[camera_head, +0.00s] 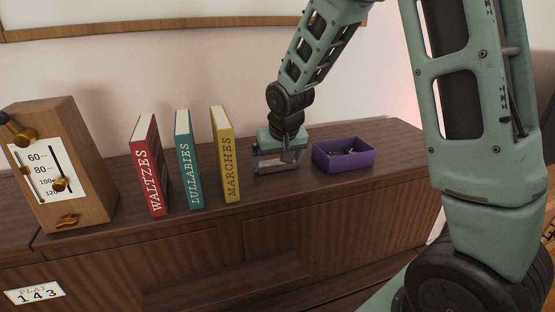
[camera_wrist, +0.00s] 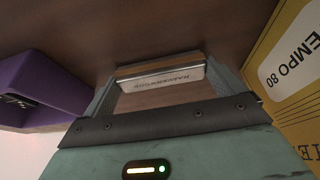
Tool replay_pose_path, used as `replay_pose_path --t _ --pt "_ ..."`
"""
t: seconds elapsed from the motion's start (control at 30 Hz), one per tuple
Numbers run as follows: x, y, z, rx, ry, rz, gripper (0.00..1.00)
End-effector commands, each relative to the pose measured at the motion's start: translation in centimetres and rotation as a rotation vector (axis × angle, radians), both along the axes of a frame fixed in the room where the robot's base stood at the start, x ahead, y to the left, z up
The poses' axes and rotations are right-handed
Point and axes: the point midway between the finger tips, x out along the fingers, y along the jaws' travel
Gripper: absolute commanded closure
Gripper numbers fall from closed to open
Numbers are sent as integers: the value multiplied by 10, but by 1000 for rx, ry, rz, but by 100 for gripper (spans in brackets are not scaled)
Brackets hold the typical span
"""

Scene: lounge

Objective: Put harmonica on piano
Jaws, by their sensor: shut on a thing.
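The harmonica (camera_wrist: 165,78) has a silver cover with lettering and a wood-coloured strip. My gripper (camera_head: 277,165) points down and is shut on the harmonica, with one finger at each end of it in the wrist view. The harmonica is low at the dark brown wooden top of what looks like the piano (camera_head: 262,212). I cannot tell whether it touches that top.
The purple open box (camera_head: 344,162) with small items inside stands just right of my gripper. The yellow book (camera_head: 225,155) stands close on its left, then a teal book (camera_head: 187,160) and a red book (camera_head: 149,166). A wooden metronome (camera_head: 85,165) stands far left.

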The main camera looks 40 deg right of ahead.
Motion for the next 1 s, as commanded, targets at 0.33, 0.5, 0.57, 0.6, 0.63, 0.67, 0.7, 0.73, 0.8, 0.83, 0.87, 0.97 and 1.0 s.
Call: replay_pose_path --t 0.33,0.5,0.57,0.6,0.63,0.67,0.7,0.73,0.8,0.83,0.87,0.97,1.0 --pt "0 0 1 0 0 0 0" --pt "-4 1 12 0 -4 -1 0" --pt "-7 2 21 0 -6 -1 0" --pt "-10 3 27 0 -6 -1 0" --pt "-12 4 32 1 -7 -1 0" --pt "-14 4 38 0 -8 0 0" --pt "-17 5 46 0 -8 0 0" --pt "-20 6 51 0 -7 1 0" --pt "-25 8 64 0 -7 0 0" --pt "-27 8 70 0 -6 0 0" --pt "-29 9 75 0 -7 0 0" --pt "-35 11 91 0 -5 0 0" --pt "-37 11 96 0 -4 0 0"
